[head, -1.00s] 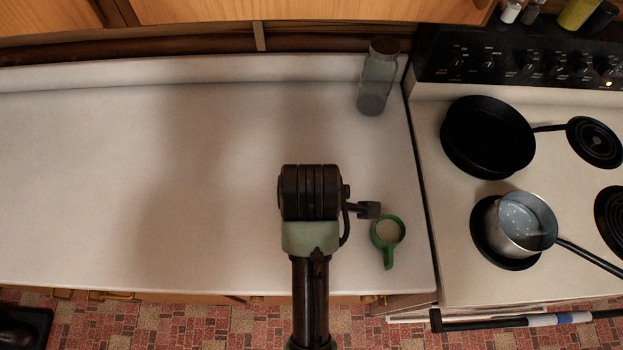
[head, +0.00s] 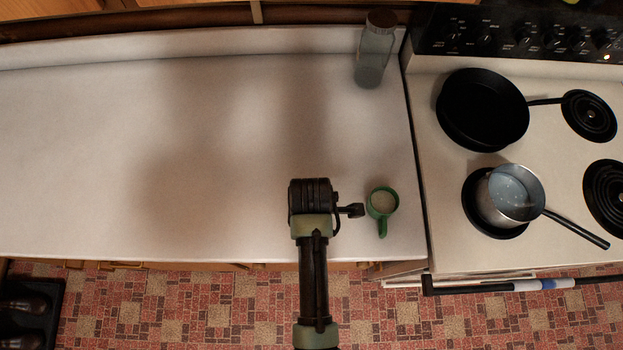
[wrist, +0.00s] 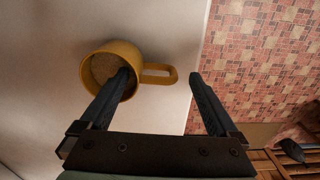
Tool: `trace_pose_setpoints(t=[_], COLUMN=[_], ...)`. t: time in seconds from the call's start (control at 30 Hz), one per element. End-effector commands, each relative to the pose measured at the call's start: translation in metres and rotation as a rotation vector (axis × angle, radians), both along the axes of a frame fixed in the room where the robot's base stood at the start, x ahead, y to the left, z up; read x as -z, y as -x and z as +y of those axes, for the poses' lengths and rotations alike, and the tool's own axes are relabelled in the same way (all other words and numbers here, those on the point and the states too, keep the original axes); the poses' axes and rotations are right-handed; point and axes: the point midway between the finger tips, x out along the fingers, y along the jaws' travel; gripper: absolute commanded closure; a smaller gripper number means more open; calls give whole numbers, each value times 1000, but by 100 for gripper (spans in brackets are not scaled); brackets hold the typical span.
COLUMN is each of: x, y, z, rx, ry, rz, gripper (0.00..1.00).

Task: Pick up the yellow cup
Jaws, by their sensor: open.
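One cup with a handle is in view. It looks green in the head view (head: 382,202) and yellow in the wrist view (wrist: 87,70). It stands upright on the counter near the front edge, with pale brown contents and its handle toward the front edge. My gripper (wrist: 160,76) is open and empty. In the wrist view, one finger overlaps the cup's mouth and the other is past the handle's end, so the handle lies between them; I cannot tell the height gap. In the head view my gripper (head: 352,210) is just left of the cup.
The white counter (head: 200,150) is clear to the left. A grey bottle (head: 374,52) stands at its back right. The stove on the right holds a black pan (head: 483,110) and a pot (head: 515,195) whose handle points front right. The tiled floor (head: 170,310) lies in front.

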Motion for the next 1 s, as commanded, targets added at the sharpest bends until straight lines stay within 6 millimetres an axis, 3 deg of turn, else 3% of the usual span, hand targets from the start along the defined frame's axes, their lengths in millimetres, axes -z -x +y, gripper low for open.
trace_pose_setpoints(t=[0.2, 0.53, 1.0], x=[23, 28, 28], y=[0, 0, 0], z=[0, 0, 0], rx=[0, 0, 0], ry=[0, 0, 0], rz=[0, -2, -1], gripper=[4, 6, 90])
